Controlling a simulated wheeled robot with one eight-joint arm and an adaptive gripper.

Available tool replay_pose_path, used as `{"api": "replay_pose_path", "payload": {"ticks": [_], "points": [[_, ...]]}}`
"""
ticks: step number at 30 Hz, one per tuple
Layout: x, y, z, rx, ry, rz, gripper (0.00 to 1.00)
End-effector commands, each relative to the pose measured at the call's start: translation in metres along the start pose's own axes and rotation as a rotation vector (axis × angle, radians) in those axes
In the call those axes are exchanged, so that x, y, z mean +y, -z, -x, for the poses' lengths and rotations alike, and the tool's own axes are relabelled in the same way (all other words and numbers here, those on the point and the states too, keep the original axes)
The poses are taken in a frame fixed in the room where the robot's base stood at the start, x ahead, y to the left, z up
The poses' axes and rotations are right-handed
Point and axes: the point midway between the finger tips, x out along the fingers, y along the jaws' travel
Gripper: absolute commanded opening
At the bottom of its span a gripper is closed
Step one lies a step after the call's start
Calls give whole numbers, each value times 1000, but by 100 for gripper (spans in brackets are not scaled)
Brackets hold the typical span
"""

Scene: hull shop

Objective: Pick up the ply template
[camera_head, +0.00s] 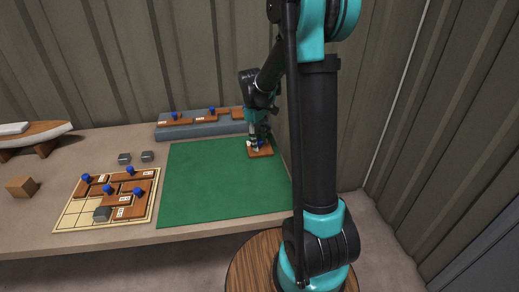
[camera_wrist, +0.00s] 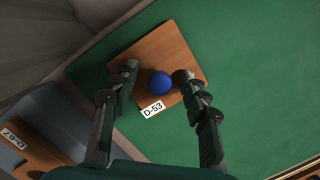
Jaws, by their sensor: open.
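A brown wooden ply template (camera_wrist: 160,46) with a blue knob (camera_wrist: 160,83) and a white label "D-53" lies on the green mat (camera_wrist: 245,60). In the head view the same template (camera_head: 262,153) is at the mat's back right. My gripper (camera_wrist: 155,73) is open, with one finger on each side of the blue knob. A small gap seems to show between each finger and the knob. In the head view my gripper (camera_head: 257,141) is just above the template and partly hides it.
A grey rack (camera_head: 190,130) with several labelled wooden pieces stands behind the mat. A gridded board (camera_head: 72,214) with knobbed pieces lies left of it. A wall is close on the right.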

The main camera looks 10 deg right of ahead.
Motion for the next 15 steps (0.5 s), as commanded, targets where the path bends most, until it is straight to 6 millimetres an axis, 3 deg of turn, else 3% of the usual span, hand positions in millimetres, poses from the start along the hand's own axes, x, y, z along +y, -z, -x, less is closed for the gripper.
{"api": "replay_pose_path", "payload": {"ticks": [2, 13, 15], "points": [[0, 0, 0, 0, 0, 0, 46], [0, 0, 0, 0, 0, 0, 1], [0, 0, 0, 0, 0, 0, 0]]}}
